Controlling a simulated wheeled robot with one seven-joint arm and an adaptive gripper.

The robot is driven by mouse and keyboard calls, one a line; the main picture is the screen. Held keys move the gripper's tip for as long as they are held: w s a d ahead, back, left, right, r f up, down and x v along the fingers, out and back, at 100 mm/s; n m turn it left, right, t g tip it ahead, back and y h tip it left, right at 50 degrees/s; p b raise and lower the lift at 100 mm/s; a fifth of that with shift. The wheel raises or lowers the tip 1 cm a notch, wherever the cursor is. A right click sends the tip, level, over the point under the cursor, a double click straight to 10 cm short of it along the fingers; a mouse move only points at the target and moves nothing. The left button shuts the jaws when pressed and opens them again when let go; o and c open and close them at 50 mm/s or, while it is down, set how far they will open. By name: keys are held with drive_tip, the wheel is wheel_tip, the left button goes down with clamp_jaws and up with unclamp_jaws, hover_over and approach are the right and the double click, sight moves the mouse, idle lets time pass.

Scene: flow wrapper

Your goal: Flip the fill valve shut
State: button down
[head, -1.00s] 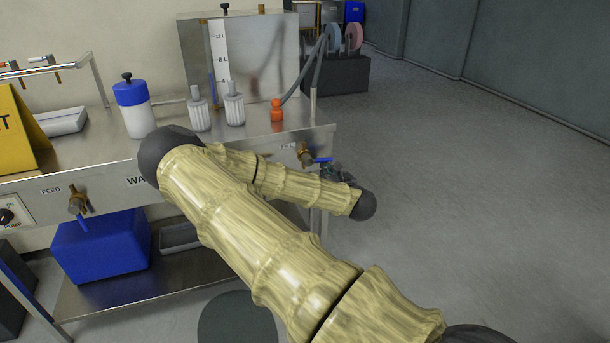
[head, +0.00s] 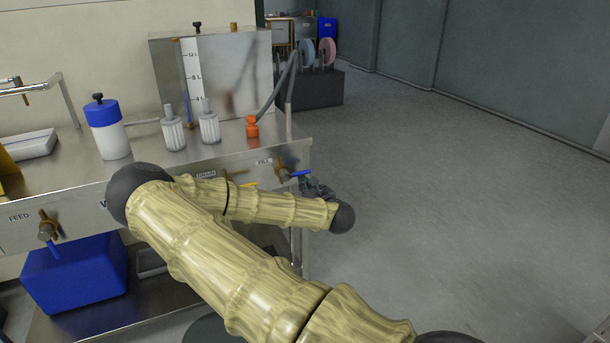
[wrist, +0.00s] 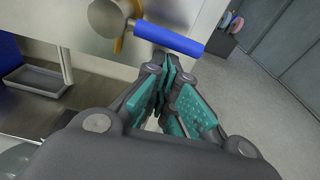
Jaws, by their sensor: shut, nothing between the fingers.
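The fill valve (head: 282,171) is a brass valve on the front panel of the steel bench, beside a FILL label. Its blue lever (head: 300,173) points out to the right, roughly level. My gripper (wrist: 168,78) is shut and empty, with teal finger pads. The fingertips are close under the lever; I cannot tell whether they touch it. In the head view my gripper (head: 319,190) is small and partly hidden by my arm.
A feed valve (head: 47,228) with its blue lever down is at the left. A yellow lever (head: 249,185) shows behind my arm. An orange fitting (head: 252,127), white cartridges and a blue-capped bottle (head: 106,128) stand on the bench. Open floor lies to the right.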

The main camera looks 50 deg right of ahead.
wheel_tip(320, 180, down, 4)
drive_tip(key=b, duration=0.2)
drive_tip(key=p+v, duration=0.2)
drive_tip(key=v, duration=0.7)
drive_tip(key=shift+s+r, duration=0.15)
drive_tip(key=shift+r, duration=0.25)
